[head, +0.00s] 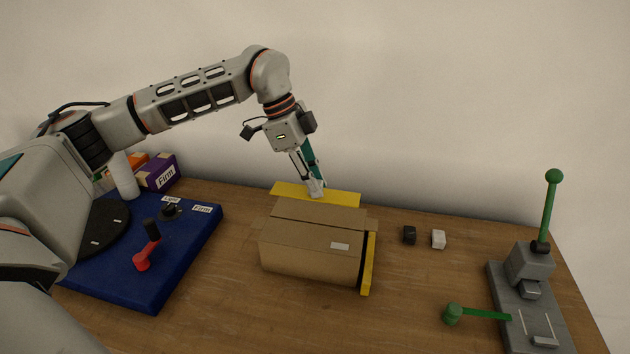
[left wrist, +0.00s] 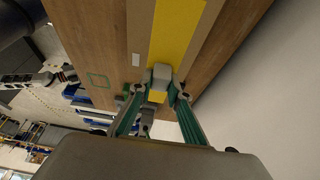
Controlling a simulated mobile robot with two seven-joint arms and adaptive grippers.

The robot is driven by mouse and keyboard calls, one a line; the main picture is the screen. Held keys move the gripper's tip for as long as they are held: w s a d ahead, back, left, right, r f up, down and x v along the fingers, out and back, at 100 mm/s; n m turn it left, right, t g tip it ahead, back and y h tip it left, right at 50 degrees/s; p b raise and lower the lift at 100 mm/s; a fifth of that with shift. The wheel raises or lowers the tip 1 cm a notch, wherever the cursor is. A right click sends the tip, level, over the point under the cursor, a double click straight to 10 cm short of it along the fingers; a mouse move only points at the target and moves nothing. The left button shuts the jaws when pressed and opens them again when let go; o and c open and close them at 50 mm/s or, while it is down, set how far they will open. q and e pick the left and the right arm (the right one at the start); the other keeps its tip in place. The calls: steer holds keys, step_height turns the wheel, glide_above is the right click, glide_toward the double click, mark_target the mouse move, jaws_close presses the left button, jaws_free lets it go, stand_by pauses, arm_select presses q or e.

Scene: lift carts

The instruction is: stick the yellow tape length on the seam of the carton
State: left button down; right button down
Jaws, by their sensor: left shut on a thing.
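I cannot tell whether the strip touches the carton. A second yellow piece (head: 369,263) stands along the carton's right side. My right gripper is out of view.
Right of the carton lie a black block (head: 409,235) and a white block (head: 438,239). A grey press with a green lever (head: 530,265) stands far right.

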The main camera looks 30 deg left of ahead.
arm_select(q)
steer(key=shift+f, duration=0.1)
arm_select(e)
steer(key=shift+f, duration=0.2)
